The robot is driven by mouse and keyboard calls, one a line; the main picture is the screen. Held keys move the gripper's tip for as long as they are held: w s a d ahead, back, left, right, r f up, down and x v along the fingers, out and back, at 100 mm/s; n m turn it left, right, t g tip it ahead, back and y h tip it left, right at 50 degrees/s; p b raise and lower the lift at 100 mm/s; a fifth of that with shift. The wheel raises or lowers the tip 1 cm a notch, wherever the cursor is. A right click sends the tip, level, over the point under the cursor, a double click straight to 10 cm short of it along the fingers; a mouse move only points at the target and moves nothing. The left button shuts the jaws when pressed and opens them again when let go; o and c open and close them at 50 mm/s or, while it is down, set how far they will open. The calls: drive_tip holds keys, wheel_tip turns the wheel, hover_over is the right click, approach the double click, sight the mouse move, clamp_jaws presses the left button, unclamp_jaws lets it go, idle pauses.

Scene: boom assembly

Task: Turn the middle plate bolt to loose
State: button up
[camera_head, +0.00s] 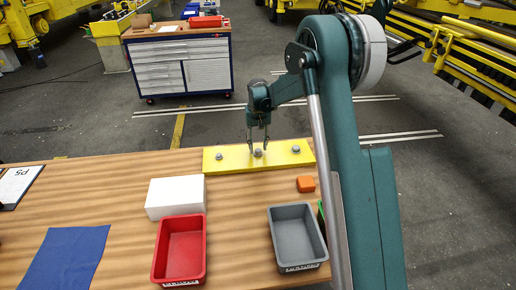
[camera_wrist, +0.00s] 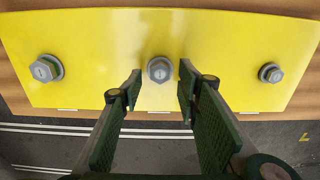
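A yellow plate (camera_head: 236,163) lies along the far edge of the wooden table, with three grey bolts in a row. The middle bolt (camera_head: 258,152) is a hex head; it also shows in the wrist view (camera_wrist: 159,69). The other bolts sit toward the plate's ends, one on the left (camera_wrist: 46,68) and one on the right (camera_wrist: 270,73) in the wrist view. My gripper (camera_head: 258,150) points down over the middle bolt. In the wrist view its fingers (camera_wrist: 159,82) are apart, one on each side of the bolt head, with gaps on both sides.
On the table (camera_head: 120,190) are a white block (camera_head: 175,196), a red bin (camera_head: 181,250), a grey bin (camera_head: 297,238), an orange block (camera_head: 306,184) and a blue cloth (camera_head: 66,256). A tool cabinet (camera_head: 180,68) stands on the floor beyond.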

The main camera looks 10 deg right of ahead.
sight(259, 151)
wheel_tip(259, 151, up, 10)
drive_tip(key=shift+r, duration=0.25)
idle(0.3)
drive_tip(key=shift+s+r, duration=0.1)
drive_tip(key=s+d+r+t, duration=0.25)
drive_tip(key=s+r, duration=0.55)
drive_tip(key=s, duration=0.5)
drive_tip(key=s+d+r+t, duration=0.1)
drive_tip(key=s+d+r, duration=0.2)
drive_tip(key=s+r, duration=0.8)
drive_tip(key=s+f+t, duration=0.1)
drive_tip(key=s+f, duration=0.2)
drive_tip(key=s, duration=0.6)
drive_tip(key=s+d+f+t+b, duration=0.1)
drive_tip(key=s+f, duration=0.3)
drive_tip(key=s, duration=0.6)
drive_tip(key=s+d+f+t, duration=0.1)
drive_tip(key=s+f, duration=0.2)
drive_tip(key=s, duration=0.6)
drive_tip(key=shift+s+d+f+t+b, duration=0.15)
drive_tip(key=shift+s+d+t+b, duration=0.1)
drive_tip(key=shift+t+b, duration=0.1)
idle(1.4)
